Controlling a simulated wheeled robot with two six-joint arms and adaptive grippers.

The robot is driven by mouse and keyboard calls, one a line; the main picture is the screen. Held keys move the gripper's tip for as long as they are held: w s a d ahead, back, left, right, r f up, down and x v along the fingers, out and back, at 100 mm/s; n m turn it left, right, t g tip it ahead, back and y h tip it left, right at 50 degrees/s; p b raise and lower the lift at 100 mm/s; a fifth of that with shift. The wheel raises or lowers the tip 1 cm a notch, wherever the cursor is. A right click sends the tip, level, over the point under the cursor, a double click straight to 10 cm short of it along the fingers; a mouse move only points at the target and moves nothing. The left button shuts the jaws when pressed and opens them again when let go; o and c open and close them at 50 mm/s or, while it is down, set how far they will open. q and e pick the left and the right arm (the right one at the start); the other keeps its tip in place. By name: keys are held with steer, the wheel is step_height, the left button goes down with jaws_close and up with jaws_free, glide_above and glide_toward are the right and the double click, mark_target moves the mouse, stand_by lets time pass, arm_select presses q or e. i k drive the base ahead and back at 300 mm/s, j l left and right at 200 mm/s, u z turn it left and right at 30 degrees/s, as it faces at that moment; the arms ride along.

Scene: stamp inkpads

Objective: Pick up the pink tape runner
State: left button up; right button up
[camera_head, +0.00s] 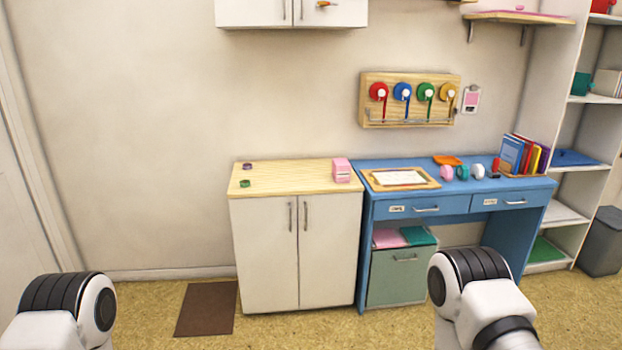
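A small rounded pink object (446,172), which looks like the pink tape runner, stands on the blue desk (380,202) right of a framed board (402,179). A similar teal one (462,172) and a white one (478,171) stand in a row to its right. A larger pink box-shaped item (342,170) sits on the wooden cabinet top to the left. Parts of both my arms show at the bottom corners, well short of the desk. Neither gripper is in view.
The white cabinet (265,250) adjoins the desk and carries two small round pads (245,183). An orange item (447,160), a dark and red item (495,168) and books (522,155) are on the desk. A brown mat (206,309) lies on the open floor.

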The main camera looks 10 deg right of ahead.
mark_target(446, 172)
steer(key=i+l+z, duration=0.1)
steer(key=i+z, duration=0.3)
steer(key=i, duration=0.2)
steer(key=i+j+z, duration=0.1)
steer(key=i+z, duration=0.35)
steer(key=i, duration=0.15)
steer(key=i+j+z, duration=0.4)
steer(key=i, duration=0.15)
steer(key=i+l, duration=0.05)
steer(key=l, duration=0.05)
